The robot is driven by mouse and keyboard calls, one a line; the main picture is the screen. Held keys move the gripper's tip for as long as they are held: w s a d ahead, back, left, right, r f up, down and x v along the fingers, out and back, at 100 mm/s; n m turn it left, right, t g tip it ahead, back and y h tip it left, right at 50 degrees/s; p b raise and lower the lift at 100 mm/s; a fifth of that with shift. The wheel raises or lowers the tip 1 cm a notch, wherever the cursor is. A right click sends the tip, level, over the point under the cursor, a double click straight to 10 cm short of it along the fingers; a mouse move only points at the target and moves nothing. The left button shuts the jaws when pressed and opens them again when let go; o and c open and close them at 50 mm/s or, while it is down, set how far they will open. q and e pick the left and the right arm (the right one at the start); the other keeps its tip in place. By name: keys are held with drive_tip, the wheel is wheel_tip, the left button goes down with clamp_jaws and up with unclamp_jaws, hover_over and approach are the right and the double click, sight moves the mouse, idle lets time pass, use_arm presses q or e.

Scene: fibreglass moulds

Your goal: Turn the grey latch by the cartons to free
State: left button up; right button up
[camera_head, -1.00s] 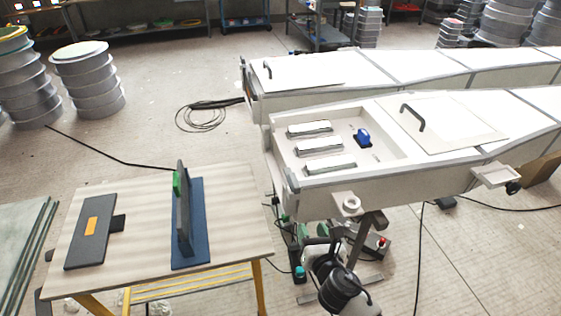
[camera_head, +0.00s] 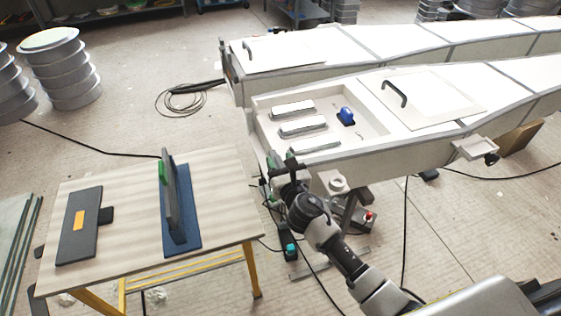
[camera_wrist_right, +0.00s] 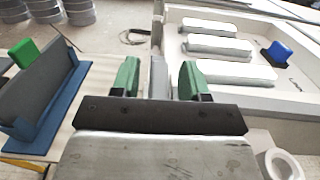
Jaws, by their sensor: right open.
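My right gripper (camera_head: 283,163) is at the near left corner of the front white mould (camera_head: 420,140). In the right wrist view, its two green fingertips (camera_wrist_right: 158,79) are apart. A narrow upright grey piece (camera_wrist_right: 158,77) at the mould's edge shows between them. It looks like the grey latch, but I cannot tell if the fingers touch it. In the head view my gripper hides that spot. A brown carton (camera_head: 518,138) stands on the floor beyond the mould's right side. My left gripper is not in view.
The mould's open tray holds white bars (camera_head: 303,127) and a blue knob (camera_head: 346,115). A wooden table (camera_head: 130,225) stands left, with a blue stand (camera_head: 190,225) and a dark board (camera_head: 80,225). A white ring (camera_head: 338,184) sits on the mould's front side. Cables cross the floor.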

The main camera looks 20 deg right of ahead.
drive_tip(key=shift+w, duration=0.1)
clamp_jaws()
idle(0.3)
drive_tip(key=shift+d+r+n+y+p, duration=0.15)
drive_tip(key=shift+n+y+p, duration=0.3)
drive_tip(key=shift+y, duration=0.35)
drive_tip(key=shift+n+y, duration=0.65)
drive_tip(key=shift+y, duration=0.15)
drive_tip(key=y, duration=0.1)
drive_tip(key=n+g+y, duration=0.1)
drive_tip(key=shift+f+n+y+b, duration=0.25)
drive_tip(key=shift+n+y+b, duration=0.05)
drive_tip(key=shift+b, duration=0.05)
drive_tip(key=shift+r+n+g+y, duration=0.1)
drive_tip(key=shift+n+g+y, duration=0.25)
drive_tip(key=shift+y, duration=0.25)
